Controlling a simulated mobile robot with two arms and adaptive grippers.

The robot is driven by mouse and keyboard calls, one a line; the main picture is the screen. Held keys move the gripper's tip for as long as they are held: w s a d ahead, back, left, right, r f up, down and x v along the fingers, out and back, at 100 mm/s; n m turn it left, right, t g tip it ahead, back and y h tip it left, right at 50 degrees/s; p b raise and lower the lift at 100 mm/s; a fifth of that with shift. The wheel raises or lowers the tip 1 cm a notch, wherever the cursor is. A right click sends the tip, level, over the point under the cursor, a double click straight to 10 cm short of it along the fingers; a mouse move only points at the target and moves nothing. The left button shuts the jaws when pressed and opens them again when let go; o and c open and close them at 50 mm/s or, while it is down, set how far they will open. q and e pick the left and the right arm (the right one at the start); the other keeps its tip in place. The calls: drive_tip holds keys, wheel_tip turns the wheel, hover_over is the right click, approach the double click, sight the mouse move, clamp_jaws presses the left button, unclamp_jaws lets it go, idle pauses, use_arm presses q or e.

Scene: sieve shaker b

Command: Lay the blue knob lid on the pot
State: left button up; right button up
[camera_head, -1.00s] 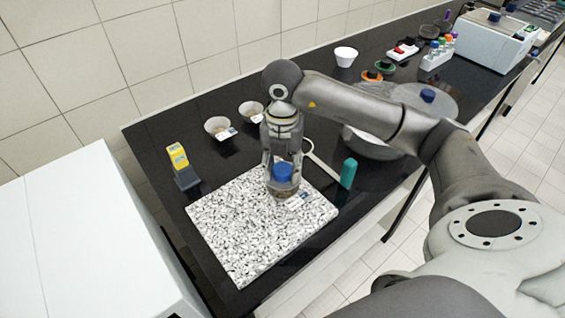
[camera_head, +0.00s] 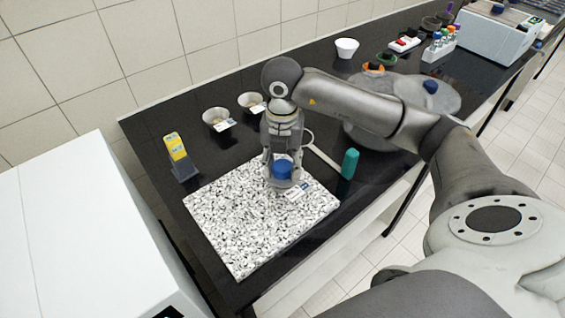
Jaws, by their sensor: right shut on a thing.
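My right gripper (camera_head: 281,178) points down over the speckled board and is shut on the blue knob (camera_head: 282,169) of the lid. A small grey-brown rim, apparently the pot (camera_head: 284,184), with a white label at its right, shows just below the knob on the board. The fingers hide most of the lid and pot, so I cannot tell whether the lid touches the pot. My left gripper is not in view.
The speckled board (camera_head: 240,228) is otherwise bare. Two labelled bowls (camera_head: 215,117) and a yellow-topped device (camera_head: 178,152) stand left. A teal object (camera_head: 350,163) is right of the gripper. A large grey disc with another blue knob (camera_head: 431,87) lies behind my arm.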

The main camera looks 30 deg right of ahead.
drive_tip(key=shift+f+b, duration=0.55)
drive_tip(key=shift+b, duration=0.05)
idle(0.9)
drive_tip(key=o, duration=1)
drive_tip(key=shift+r+p, duration=2.45)
drive_tip(key=shift+r, duration=1.1)
drive_tip(key=shift+f, duration=0.1)
